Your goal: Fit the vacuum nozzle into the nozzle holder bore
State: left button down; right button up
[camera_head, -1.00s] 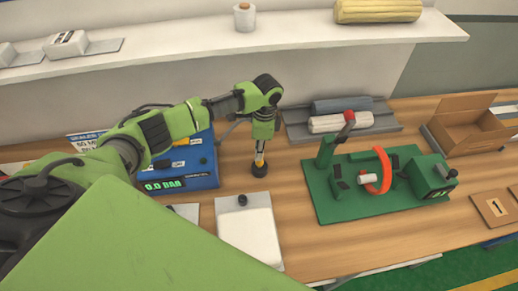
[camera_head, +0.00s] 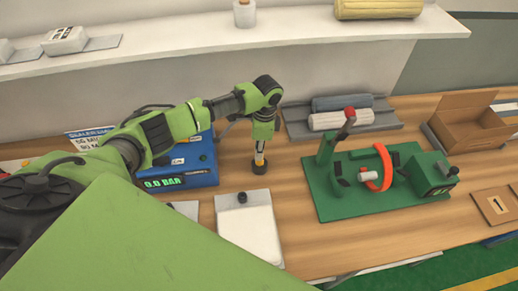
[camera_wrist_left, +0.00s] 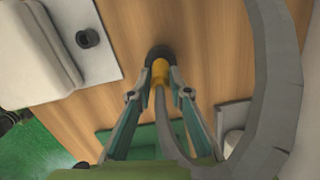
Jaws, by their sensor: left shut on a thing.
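My left gripper (camera_head: 260,150) is shut on the vacuum nozzle, upright over the wooden bench. In the left wrist view the nozzle (camera_wrist_left: 160,70) is a yellow piece with a dark round cup at its end and a grey hose running back from it. The two fingers grip its sides. The cup is at or just above the wood; I cannot tell which. A small black hollow cylinder (camera_head: 242,198), which looks like the nozzle holder with its bore, stands on a pale plate left of and nearer than the nozzle. It also shows in the left wrist view (camera_wrist_left: 87,38). My right gripper is not in view.
A blue sealer box (camera_head: 180,160) stands left of the gripper. A white pad (camera_head: 248,235) lies on the plate. Bare wood surrounds the nozzle.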

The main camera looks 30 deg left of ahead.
pick_arm(q)
jog(key=shift+f, duration=0.15)
jog(key=c, duration=1.8)
grip_release()
jog(key=r, duration=1.2)
jog(key=shift+w+d, duration=0.25)
jog(key=shift+d, duration=0.15)
